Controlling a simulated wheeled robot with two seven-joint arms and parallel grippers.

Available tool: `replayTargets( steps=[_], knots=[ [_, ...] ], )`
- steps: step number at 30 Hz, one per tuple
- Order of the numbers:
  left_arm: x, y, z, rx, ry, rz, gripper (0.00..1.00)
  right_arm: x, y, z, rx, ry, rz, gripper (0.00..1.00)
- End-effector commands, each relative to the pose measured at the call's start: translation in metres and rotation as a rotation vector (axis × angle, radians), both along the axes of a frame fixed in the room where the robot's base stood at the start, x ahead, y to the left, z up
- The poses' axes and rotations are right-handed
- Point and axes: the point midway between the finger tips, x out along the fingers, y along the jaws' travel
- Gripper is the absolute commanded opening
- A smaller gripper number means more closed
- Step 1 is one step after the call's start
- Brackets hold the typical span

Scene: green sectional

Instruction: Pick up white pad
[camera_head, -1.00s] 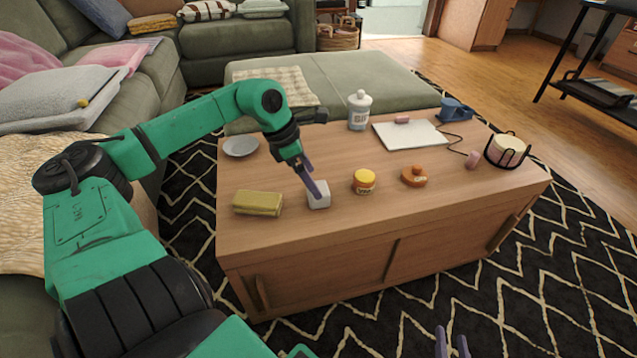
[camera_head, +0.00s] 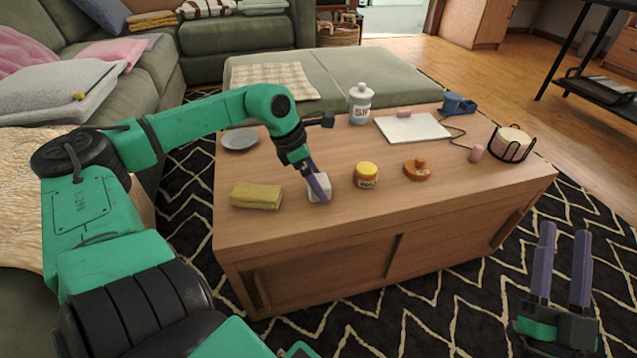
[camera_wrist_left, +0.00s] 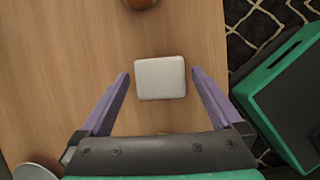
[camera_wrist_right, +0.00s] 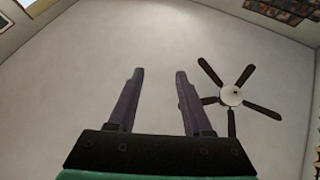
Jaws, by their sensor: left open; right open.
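The white pad (camera_head: 319,188) is a small white block on the wooden coffee table (camera_head: 300,222), near its front edge. In the left wrist view the white pad (camera_wrist_left: 160,78) lies between and slightly beyond the open fingertips, with bare wood on both sides. My left gripper (camera_head: 317,189) is open just above the pad and hides part of it in the head view. Whether a finger touches it, I cannot tell. My right gripper (camera_head: 564,236) is open and empty, with its fingers pointing up, in front of the table at the right.
A yellow sponge-like block (camera_head: 256,196) lies left of the pad. A yellow-lidded jar (camera_head: 366,175) and an orange item (camera_head: 417,169) stand to the right. A grey plate (camera_head: 240,139), a white bottle (camera_head: 360,104) and a candle holder (camera_head: 511,144) are farther back.

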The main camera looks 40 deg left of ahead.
Motion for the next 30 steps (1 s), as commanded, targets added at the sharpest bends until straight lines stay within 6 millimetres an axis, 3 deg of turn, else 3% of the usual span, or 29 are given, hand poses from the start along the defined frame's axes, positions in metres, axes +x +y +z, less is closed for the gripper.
replayTargets(
  steps=[6, 9, 17, 18, 24, 30],
  knots=[
    [0.003, -0.002, -0.01, 0.001, 0.001, 0.0, 1.0, -0.011, -0.009, 0.057, 0.034, -0.182, -0.02, 0.5],
    [0.004, -0.003, -0.012, 0.0, 0.0, 0.0, 1.0, -0.017, -0.012, 0.075, 0.045, -0.241, -0.027, 0.5],
    [0.004, -0.003, -0.012, 0.0, -0.002, 0.0, 1.0, -0.02, -0.013, 0.084, 0.051, -0.269, -0.03, 0.5],
    [0.004, -0.003, -0.012, 0.0, -0.001, 0.0, 0.96, -0.02, -0.013, 0.084, 0.05, -0.268, -0.03, 0.5],
    [0.004, -0.003, -0.012, -0.001, -0.001, 0.0, 0.21, -0.02, -0.013, 0.084, 0.05, -0.267, -0.03, 0.5],
    [0.004, -0.003, -0.012, -0.001, -0.001, 0.0, 0.21, -0.02, -0.013, 0.084, 0.049, -0.266, -0.029, 0.5]
  ],
)
